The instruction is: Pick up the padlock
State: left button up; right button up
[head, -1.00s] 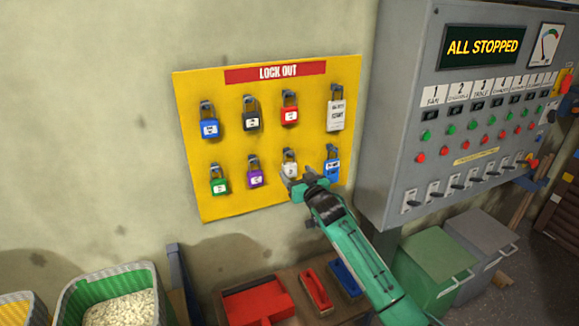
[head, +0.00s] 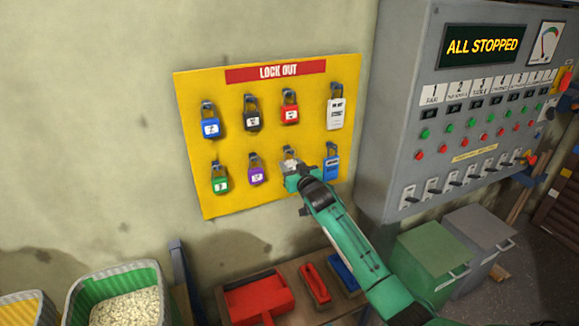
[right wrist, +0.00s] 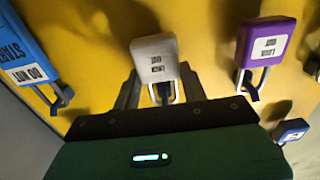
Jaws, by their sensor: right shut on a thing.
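The yellow lock-out board (head: 235,150) on the wall carries several padlocks on hooks. My right gripper (head: 291,177) is at the white padlock (head: 289,165) in the lower row and covers much of it in the head view. In the right wrist view the white padlock (right wrist: 154,57) shows with its shackle towards my gripper (right wrist: 158,90), a dark finger on either side. The gripper is shut on it. The padlock still appears at its place on the board; whether its shackle is on the hook cannot be told. My left gripper is not in view.
A purple padlock (head: 255,175) hangs left of my gripper, a blue tag (head: 331,168) right of it, a red padlock (head: 290,113) above. The grey control cabinet (head: 400,140) stands out at the right. Below is a bench with a red tray (head: 258,300).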

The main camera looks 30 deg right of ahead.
jog(key=shift+r+b, duration=0.45)
jog(key=shift+b, duration=0.05)
jog(key=shift+s+r, duration=0.15)
jog(key=shift+r, duration=0.05)
jog(key=s+b, duration=0.5)
jog(key=s, duration=1.1)
jog(key=s+a+f, duration=0.6)
jog(key=s+a, duration=0.3)
jog(key=s+a+f+y, duration=0.1)
jog(key=s+a+f, duration=0.6)
jog(key=s+a, duration=0.2)
jog(key=shift+s+n, duration=0.2)
jog(key=shift+n, duration=0.1)
jog(key=shift+d, duration=0.1)
